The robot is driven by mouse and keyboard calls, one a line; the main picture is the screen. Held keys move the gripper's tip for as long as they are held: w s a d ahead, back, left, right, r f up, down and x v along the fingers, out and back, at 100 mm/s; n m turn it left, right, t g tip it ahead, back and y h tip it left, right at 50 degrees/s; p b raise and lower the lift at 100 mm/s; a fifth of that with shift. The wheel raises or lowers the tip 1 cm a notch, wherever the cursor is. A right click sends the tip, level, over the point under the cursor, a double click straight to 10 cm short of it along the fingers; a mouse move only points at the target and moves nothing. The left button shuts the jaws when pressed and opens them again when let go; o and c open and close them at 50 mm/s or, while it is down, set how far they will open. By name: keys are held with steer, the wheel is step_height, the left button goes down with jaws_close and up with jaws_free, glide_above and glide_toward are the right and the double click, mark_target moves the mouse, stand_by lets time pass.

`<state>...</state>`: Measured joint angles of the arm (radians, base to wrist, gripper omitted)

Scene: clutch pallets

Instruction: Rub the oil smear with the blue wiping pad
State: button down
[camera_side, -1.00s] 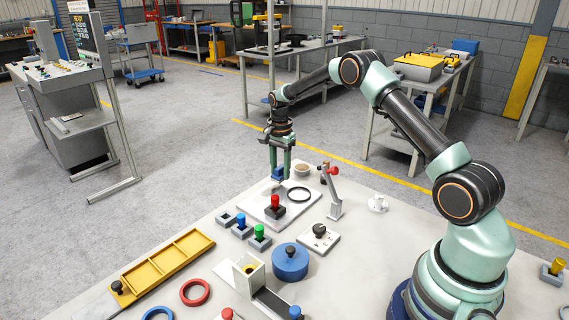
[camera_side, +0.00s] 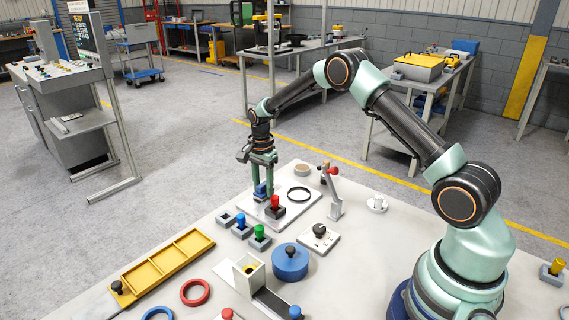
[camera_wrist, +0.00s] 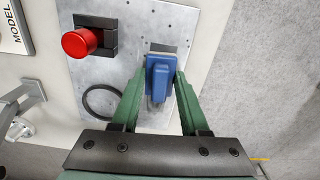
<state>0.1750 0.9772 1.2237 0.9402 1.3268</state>
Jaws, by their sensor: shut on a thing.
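My gripper (camera_side: 262,182) is shut on the blue wiping pad (camera_side: 260,190) over the back left part of the light metal plate (camera_side: 297,209). In the wrist view the pad (camera_wrist: 159,78) sits between the two green fingers of my gripper (camera_wrist: 158,88). A dark grey patch (camera_wrist: 163,47) shows on the plate just beyond the pad; I cannot tell whether it is the oil smear or part of the pad's underside. The pad is at or close above the plate; contact is not clear.
A red knob on a black base (camera_side: 275,205) and a black ring (camera_side: 299,194) are on the same plate. Green and blue pegs (camera_side: 258,232) stand in front. A grey lever post (camera_side: 334,193) stands right. The table's edge lies close behind the plate.

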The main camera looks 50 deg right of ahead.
mark_target(280, 184)
steer(key=shift+d, duration=3.7)
steer(key=shift+d+r, duration=0.15)
steer(key=shift+r, duration=0.05)
step_height(280, 184, up, 8)
steer(key=shift+f, duration=0.15)
